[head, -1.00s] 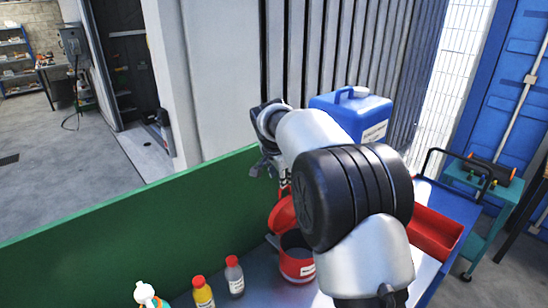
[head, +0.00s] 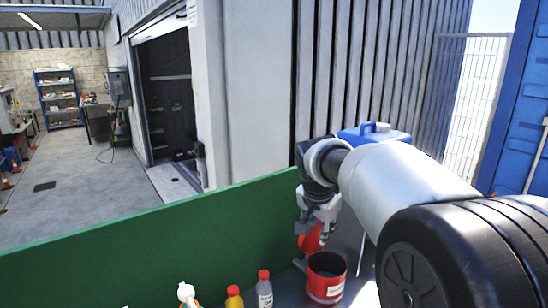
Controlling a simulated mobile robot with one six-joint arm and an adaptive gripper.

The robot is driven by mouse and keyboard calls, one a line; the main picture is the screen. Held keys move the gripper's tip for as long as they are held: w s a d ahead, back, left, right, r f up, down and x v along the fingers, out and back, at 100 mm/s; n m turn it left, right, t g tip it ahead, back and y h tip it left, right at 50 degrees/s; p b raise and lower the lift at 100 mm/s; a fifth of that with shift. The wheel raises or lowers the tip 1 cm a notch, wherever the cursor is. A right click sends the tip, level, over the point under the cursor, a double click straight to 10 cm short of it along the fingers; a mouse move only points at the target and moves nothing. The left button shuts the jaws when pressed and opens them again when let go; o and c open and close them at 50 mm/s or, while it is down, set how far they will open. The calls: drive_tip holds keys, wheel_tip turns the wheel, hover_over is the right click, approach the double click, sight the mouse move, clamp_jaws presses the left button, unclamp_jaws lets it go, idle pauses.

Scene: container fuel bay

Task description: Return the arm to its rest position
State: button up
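My arm reaches in from the lower right in the head view, over the work surface. My gripper (head: 320,235) hangs at its end, pointing down above and beside the red can (head: 327,280). A red rounded part (head: 312,238), which looks like the can's lid, shows right by the fingers. I cannot tell whether the gripper touches or holds it. The finger gap is too small and partly hidden to read.
A blue jerrycan (head: 372,134) stands behind my arm. A green panel (head: 150,252) runs along the surface's back edge. A grey bottle with a red cap (head: 264,290), a yellow bottle (head: 234,298) and a white-topped bottle (head: 187,294) stand at the front left.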

drive_tip(key=s+d+f+n+b, duration=0.2)
drive_tip(key=s+b, duration=0.1)
drive_tip(key=s, duration=0.8)
drive_tip(key=s+d+f+n+b, duration=0.1)
drive_tip(key=s+f+n+b, duration=0.15)
drive_tip(key=s, duration=0.85)
drive_tip(key=s+f+n+b, duration=0.2)
drive_tip(key=s+f, duration=0.2)
drive_tip(key=s, duration=0.3)
drive_tip(key=s+f+n+y+b, duration=0.1)
drive_tip(key=s+f+n+b, duration=0.1)
drive_tip(key=s+f, duration=0.3)
drive_tip(key=s, duration=0.2)
drive_tip(key=shift+s+f, duration=0.3)
drive_tip(key=shift+s, duration=0.1)
